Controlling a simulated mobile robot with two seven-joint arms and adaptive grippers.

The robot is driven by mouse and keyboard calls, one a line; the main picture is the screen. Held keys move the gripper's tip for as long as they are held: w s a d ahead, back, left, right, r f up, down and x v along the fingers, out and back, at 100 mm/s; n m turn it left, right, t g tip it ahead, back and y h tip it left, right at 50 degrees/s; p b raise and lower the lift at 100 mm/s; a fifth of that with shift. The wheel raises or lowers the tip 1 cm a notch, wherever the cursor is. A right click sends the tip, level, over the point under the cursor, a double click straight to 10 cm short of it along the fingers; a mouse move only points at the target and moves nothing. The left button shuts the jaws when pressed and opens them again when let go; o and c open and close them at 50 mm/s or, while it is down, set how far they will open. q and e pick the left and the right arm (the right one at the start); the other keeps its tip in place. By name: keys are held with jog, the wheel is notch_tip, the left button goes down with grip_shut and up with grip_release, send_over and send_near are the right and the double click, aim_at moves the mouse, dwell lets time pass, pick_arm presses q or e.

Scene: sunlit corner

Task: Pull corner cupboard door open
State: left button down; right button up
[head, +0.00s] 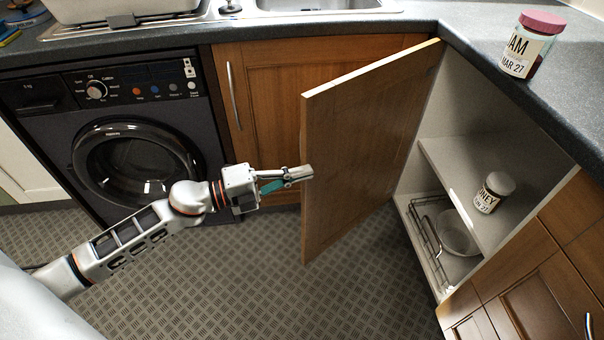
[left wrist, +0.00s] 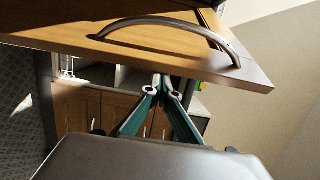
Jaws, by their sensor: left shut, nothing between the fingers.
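The corner cupboard door (head: 360,140) stands wide open, swung out from the cupboard (head: 470,130), whose shelf and inside show. A curved metal handle (left wrist: 170,27) is on the door face in the left wrist view; it is hidden in the head view. My left gripper (head: 311,172) is shut and empty. Its fingertips overlap the free edge of the door in the head view. In the left wrist view the fingertips (left wrist: 165,84) are beside the door's edge, away from the handle. I cannot tell whether they touch the door. My right gripper is not in view.
A jam jar (head: 533,45) stands on the worktop (head: 475,45). A dark washing machine (head: 125,130) is at the left. The floor (head: 350,290) is clear.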

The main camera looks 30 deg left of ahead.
pick_arm(q)
jog(key=w+a+b, duration=0.4)
jog(key=w+a, duration=0.4)
jog(key=a, duration=0.6)
jog(key=shift+w+b, duration=0.3)
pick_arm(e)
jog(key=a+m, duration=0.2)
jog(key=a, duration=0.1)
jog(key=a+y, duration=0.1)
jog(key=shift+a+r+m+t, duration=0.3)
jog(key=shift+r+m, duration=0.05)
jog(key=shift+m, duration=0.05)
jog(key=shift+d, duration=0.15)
